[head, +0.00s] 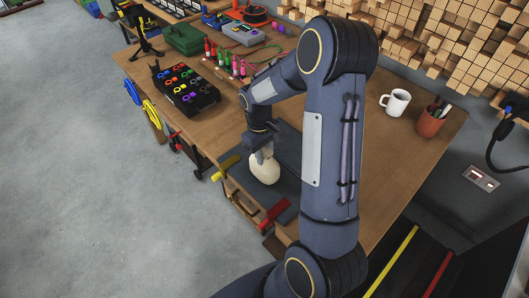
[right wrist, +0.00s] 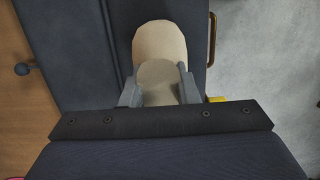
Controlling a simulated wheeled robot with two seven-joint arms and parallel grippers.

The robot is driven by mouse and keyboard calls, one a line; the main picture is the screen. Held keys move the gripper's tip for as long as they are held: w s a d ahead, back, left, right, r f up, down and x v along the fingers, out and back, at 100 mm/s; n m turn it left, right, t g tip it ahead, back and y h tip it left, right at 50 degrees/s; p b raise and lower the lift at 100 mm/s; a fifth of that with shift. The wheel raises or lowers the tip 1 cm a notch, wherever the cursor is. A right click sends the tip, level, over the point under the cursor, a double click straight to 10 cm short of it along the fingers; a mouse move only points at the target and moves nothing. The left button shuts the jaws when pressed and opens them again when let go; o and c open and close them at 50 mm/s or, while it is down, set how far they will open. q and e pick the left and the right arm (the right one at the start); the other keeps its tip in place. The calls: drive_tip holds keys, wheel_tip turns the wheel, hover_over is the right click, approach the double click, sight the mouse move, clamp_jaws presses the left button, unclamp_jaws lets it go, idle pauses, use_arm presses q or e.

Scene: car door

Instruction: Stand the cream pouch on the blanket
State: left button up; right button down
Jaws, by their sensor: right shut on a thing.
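The cream pouch (head: 265,169) is a rounded, pale bag over the dark grey-blue blanket (head: 289,147) near the bench's front edge. My right gripper (head: 263,153) reaches down from above and is shut on the pouch's upper part. In the right wrist view the pouch (right wrist: 160,40) sits between the two grey fingers of the gripper (right wrist: 158,85), with the blanket (right wrist: 95,45) behind it. I cannot tell whether its bottom touches the blanket. My right arm hides part of the blanket. My left gripper is not in view.
The wooden workbench (head: 400,150) holds a black tray of coloured rings (head: 186,90), a white mug (head: 396,102) and a brown pen cup (head: 430,122). Yellow and red clamp handles (head: 274,214) stick out at the front edge. Several coloured-handled tools stand behind.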

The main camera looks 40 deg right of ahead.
sight(262, 170)
drive_tip(key=shift+f, duration=0.2)
drive_tip(key=c, duration=1.1)
unclamp_jaws()
drive_tip(key=shift+r, duration=0.2)
drive_tip(key=r, duration=0.4)
drive_tip(key=w+r, duration=0.1)
drive_tip(key=r, duration=0.6)
drive_tip(key=shift+w+a+r+b, duration=0.1)
drive_tip(key=shift+w+r+b, duration=0.2)
drive_tip(key=shift+w+b, duration=0.1)
drive_tip(key=shift+s+a+r+m+t+y, duration=0.6)
drive_tip(key=shift+s+a+t, duration=0.65)
drive_tip(key=shift+s+a, duration=1.6)
drive_tip(key=shift+s+a+r+m+t+y, duration=0.35)
drive_tip(key=shift+s+a+r+t+y, duration=1.05)
drive_tip(key=shift+s, duration=2.3)
drive_tip(key=shift+s+a+r+m+t, duration=0.4)
drive_tip(key=shift+s+a+t, duration=0.65)
drive_tip(key=shift+s+a, duration=2)
drive_tip(key=shift+s+d, duration=0.25)
drive_tip(key=shift+d, duration=0.05)
